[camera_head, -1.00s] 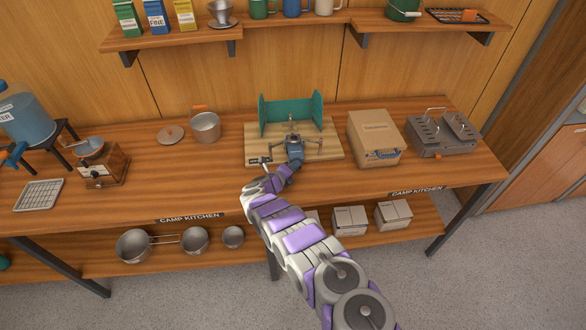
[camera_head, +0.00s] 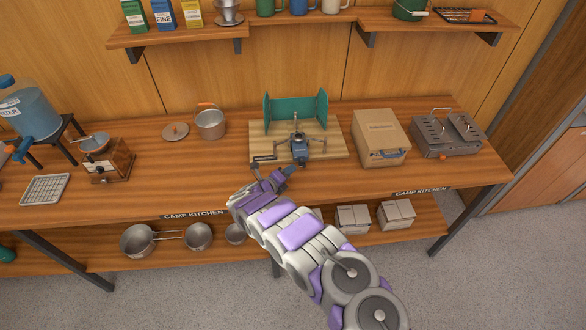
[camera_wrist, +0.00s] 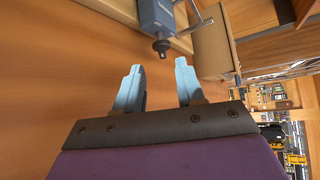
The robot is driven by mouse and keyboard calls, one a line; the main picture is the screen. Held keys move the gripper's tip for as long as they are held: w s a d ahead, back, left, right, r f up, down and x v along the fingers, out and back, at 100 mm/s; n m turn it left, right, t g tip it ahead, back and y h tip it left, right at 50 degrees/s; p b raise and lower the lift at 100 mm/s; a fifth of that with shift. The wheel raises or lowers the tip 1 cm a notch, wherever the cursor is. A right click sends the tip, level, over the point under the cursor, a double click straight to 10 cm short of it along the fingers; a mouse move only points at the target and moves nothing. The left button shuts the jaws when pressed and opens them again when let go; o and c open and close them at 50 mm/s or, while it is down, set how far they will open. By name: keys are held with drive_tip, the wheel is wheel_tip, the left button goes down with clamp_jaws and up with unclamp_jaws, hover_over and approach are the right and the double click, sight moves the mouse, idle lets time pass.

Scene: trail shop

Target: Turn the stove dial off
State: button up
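The camp stove (camera_head: 300,150) is a small blue-grey body with thin legs on a wooden board (camera_head: 335,150), in front of a green windscreen (camera_head: 297,108). In the wrist view the blue stove body (camera_wrist: 158,14) is at the top, with the dark round stove dial (camera_wrist: 162,46) on its near end. My gripper (camera_head: 287,172) is just in front of the stove in the head view. In the wrist view my gripper (camera_wrist: 160,82) is open and empty, its pale blue fingers apart. The dial lies ahead of the gap between them, not gripped. The dial's setting is unreadable.
A tan case (camera_head: 380,135) and a grey two-part stove unit (camera_head: 447,137) stand to the right. A pot (camera_head: 210,124), a grinder (camera_head: 110,165) and a water jug (camera_head: 30,110) stand to the left. The counter in front of the board is clear.

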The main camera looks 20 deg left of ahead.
drive_tip(key=v, duration=1)
drive_tip(key=shift+s+p, duration=0.2)
drive_tip(key=shift+p, duration=0.15)
drive_tip(key=shift+a, duration=0.1)
drive_tip(key=w+d+r+n+y+b, duration=0.35)
drive_tip(key=w+r+n, duration=0.25)
drive_tip(key=w+r, duration=0.75)
drive_tip(key=d+r+n+g+y+b, duration=0.25)
drive_tip(key=d+r+n, duration=0.55)
drive_tip(key=d, duration=0.6)
drive_tip(key=s+d+r+n+g+h+b, duration=0.15)
drive_tip(key=s+d+n+g, duration=0.35)
drive_tip(key=s+d, duration=1.05)
drive_tip(key=s+d+f+n+g+b, duration=0.1)
drive_tip(key=s+d, duration=0.4)
drive_tip(key=s, duration=0.6)
drive_tip(key=s+d+f+n+g+h+b, duration=0.1)
drive_tip(key=s+d+g, duration=0.3)
drive_tip(key=s, duration=0.7)
drive_tip(key=s+d+f+n+g+h+b, duration=0.1)
drive_tip(key=s+d+n+g, duration=0.2)
drive_tip(key=s, duration=0.9)
drive_tip(key=d, duration=0.3)
drive_tip(key=shift+d+f, duration=0.2)
drive_tip(key=shift+d, duration=0.15)
